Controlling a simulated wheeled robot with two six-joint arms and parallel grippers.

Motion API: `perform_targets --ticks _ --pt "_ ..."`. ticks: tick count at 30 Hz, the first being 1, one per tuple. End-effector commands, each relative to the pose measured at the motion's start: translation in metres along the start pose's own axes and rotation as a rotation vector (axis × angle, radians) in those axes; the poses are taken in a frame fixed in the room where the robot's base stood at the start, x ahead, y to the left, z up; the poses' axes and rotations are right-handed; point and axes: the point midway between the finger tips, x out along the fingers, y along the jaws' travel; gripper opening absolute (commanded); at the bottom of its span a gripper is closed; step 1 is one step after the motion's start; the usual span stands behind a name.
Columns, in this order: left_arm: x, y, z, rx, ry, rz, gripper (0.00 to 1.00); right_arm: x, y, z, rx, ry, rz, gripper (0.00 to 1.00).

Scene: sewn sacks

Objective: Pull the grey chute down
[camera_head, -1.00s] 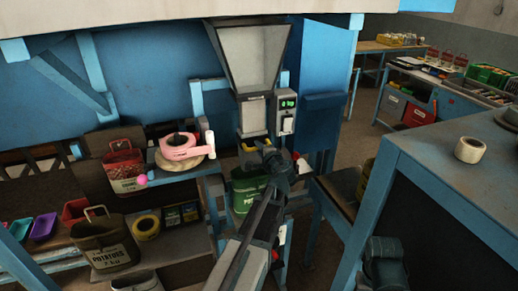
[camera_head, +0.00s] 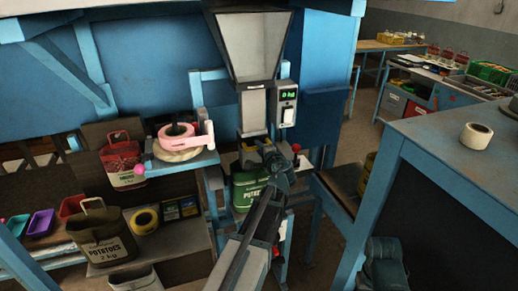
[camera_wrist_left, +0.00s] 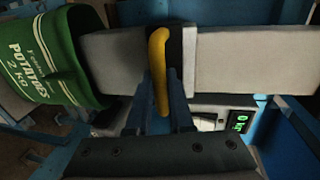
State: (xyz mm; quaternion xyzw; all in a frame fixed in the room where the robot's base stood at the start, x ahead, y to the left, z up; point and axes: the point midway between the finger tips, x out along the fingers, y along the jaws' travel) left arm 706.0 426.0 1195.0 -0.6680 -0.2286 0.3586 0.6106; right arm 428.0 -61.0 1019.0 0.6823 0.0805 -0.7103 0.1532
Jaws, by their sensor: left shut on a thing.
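The grey chute (camera_head: 253,110) hangs below the grey hopper (camera_head: 250,45). In the left wrist view the chute (camera_wrist_left: 240,62) runs across the picture, with a dark collar and a yellow handle (camera_wrist_left: 157,60). My left gripper (camera_head: 268,158) is at the chute's lower part in the head view; in the wrist view its fingers (camera_wrist_left: 160,95) are shut on the yellow handle. The chute's lower end reaches the mouth of a green potato sack (camera_head: 247,190), also seen in the wrist view (camera_wrist_left: 45,65); how far it enters is hidden. My right gripper is not in view.
A display box (camera_head: 288,103) beside the chute reads 0 kg. A shelf (camera_head: 185,165) with pink tape (camera_head: 180,142) is to the left, near a red sack (camera_head: 122,165) and an olive sack (camera_head: 100,240). A blue-framed table (camera_head: 440,150) stands to the right.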

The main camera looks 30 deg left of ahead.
Motion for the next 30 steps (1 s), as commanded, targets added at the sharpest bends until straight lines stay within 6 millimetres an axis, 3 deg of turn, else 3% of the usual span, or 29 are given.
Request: perform_targets --ticks 5,6,10,22,30 --pt "-0.003 0.004 0.002 -0.011 -0.003 0.012 0.00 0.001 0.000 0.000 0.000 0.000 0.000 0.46" --pt "-0.003 0.004 0.002 -0.012 -0.004 0.013 0.25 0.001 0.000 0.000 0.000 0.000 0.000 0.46" --pt "-0.003 0.004 0.002 -0.011 -0.003 0.012 0.48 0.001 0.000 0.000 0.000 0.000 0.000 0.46" --pt "-0.009 0.002 0.002 -0.008 -0.002 0.009 0.50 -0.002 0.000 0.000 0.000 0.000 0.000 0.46" --pt "-0.063 0.000 0.003 -0.008 0.002 0.009 0.50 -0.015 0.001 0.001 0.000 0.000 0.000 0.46"
